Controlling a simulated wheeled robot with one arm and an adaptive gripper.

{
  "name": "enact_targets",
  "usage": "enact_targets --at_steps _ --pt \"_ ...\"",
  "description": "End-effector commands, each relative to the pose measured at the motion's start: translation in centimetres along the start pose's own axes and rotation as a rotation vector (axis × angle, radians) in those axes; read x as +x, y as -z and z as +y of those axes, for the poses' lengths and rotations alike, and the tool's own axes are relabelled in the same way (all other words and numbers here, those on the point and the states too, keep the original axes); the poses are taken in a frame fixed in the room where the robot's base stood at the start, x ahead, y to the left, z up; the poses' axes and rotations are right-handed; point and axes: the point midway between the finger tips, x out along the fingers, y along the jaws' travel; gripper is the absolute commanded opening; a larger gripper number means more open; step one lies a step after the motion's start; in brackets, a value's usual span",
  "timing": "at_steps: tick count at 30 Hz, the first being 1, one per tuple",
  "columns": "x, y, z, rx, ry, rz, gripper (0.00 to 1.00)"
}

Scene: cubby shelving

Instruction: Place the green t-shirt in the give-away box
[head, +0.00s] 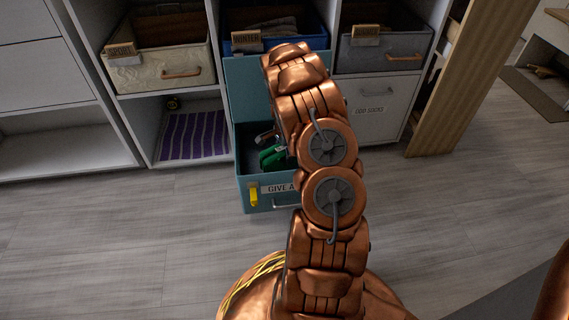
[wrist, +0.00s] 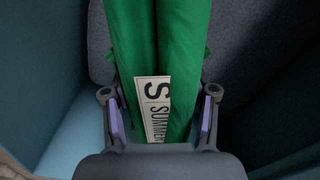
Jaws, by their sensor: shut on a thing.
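The green t-shirt (head: 272,157) shows in the head view inside the teal give-away box (head: 244,184), partly hidden by my arm. In the wrist view the green t-shirt (wrist: 182,50) hangs as two long folds between the fingers, with a white tag lettered "SUMMER" (wrist: 153,105) on it. My gripper (wrist: 160,112) is shut on the t-shirt, with purple pads on both sides. It also shows in part in the head view (head: 267,140), within the box opening. The box's teal walls (wrist: 45,40) rise around it in the wrist view. I cannot tell whether the shirt touches the bottom.
The box has a raised teal lid (head: 243,92) behind it and a yellow tag (head: 253,195) on its front. Cubbies hold a beige bin (head: 160,75), a blue bin (head: 235,42) and a grey bin (head: 385,52). A purple striped cloth (head: 195,135) lies in a lower cubby. The floor in front is clear.

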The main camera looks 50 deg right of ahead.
Motion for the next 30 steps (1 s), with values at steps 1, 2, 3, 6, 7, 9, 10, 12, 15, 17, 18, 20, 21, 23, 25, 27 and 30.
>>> enact_targets --at_steps 1,2,3,6,7,9,10,12,15,17,18,20,21,23,25,27,30 --pt "0.5 0.0 0.0 0.0 0.001 0.0 0.18" --pt "0.7 0.0 0.0 0.0 0.001 0.0 0.18" --pt "0.9 0.0 0.0 0.0 0.001 0.0 0.18" --pt "2.2 0.0 0.0 0.0 0.001 0.0 0.18" --pt "2.7 0.1 0.0 0.001 0.0 0.0 0.18" --pt "3.6 0.0 0.0 0.0 0.0 0.0 0.18" --pt "3.9 0.0 0.0 0.0 0.0 0.0 0.18" --pt "4.2 0.0 0.0 0.0 0.001 0.0 0.18" --pt "4.0 0.0 -0.1 0.0 0.002 0.0 0.18" --pt "4.0 0.0 -0.1 0.0 0.002 0.0 0.18" --pt "4.0 0.0 -0.1 0.0 0.002 0.0 0.18" --pt "4.0 0.0 -0.1 0.0 0.002 0.0 0.18" --pt "4.2 0.0 -0.1 0.0 0.002 0.0 0.18" --pt "4.3 0.0 -0.1 0.0 0.001 0.0 0.18" --pt "4.3 0.0 -0.1 0.0 0.002 0.0 0.64" --pt "4.3 0.0 -0.1 0.0 0.002 0.0 0.71" --pt "4.2 0.0 -0.1 0.0 0.002 0.0 0.82"
